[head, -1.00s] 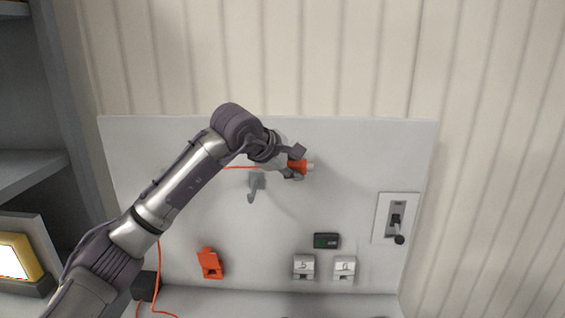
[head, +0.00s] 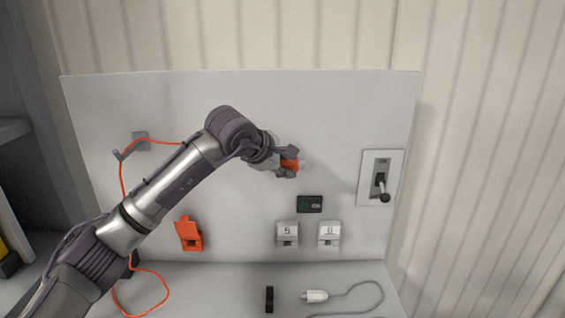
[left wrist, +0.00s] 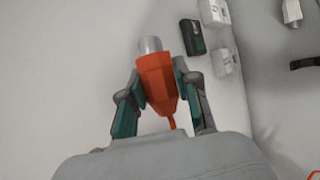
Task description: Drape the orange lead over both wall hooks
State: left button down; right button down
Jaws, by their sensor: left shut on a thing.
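My left gripper (head: 289,162) is shut on the orange plug (head: 291,165) of the lead, in front of the wall panel. The left wrist view shows the plug (left wrist: 157,82) between both fingers (left wrist: 160,88), its metal tip outward. The orange lead (head: 123,180) runs from behind my left arm leftward over the grey left wall hook (head: 140,138), then down the panel to a loop on the bench. The right wall hook is hidden behind my left arm and gripper, so I cannot tell how the lead lies there. My right gripper is out of view.
Below the gripper, the panel (head: 350,110) carries a black display box (head: 310,204), two grey boxes (head: 288,233) and an orange holder (head: 188,235). A lever switch (head: 381,180) is at right. A white plug (head: 315,296) and a black piece (head: 269,298) lie on the bench.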

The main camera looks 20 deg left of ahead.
pick_arm(q)
notch_tip(320, 180, down, 9)
jog(key=a+b, duration=0.2)
jog(key=b, duration=0.5)
jog(key=shift+s, duration=0.25)
jog(key=shift+r, duration=0.1)
jog(key=shift+c, duration=1)
grip_release()
jog(key=s+d+b, duration=0.2)
jog(key=s+b, duration=0.2)
jog(key=s, duration=0.5)
jog(key=shift+s+d, duration=0.35)
jog(key=shift+d, duration=0.05)
